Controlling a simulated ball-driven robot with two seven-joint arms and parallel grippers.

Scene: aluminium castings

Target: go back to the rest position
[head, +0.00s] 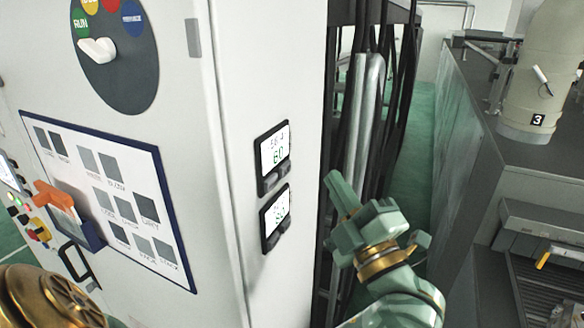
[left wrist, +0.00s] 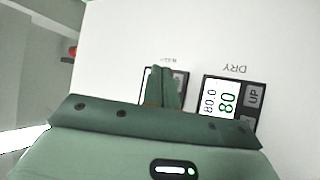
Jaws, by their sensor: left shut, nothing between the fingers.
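My left gripper (head: 335,180) is in the middle right of the head view, beside the right side face of a white cabinet (head: 205,150). Its fingers are together and hold nothing. In the left wrist view, the closed fingers (left wrist: 165,76) stand in front of a small display (left wrist: 148,82) and hide much of it; whether they touch it cannot be told. A second display (left wrist: 222,100), labelled DRY, shows green digits beside them. My right gripper is in neither view.
The cabinet's side has an upper display (head: 274,157) and a lower display (head: 275,217). Its front has a rotary selector (head: 98,48), a printed chart (head: 120,200) and an orange-handled item (head: 55,196). Dark cables (head: 397,100) hang behind my gripper. A grey machine (head: 465,130) stands at right.

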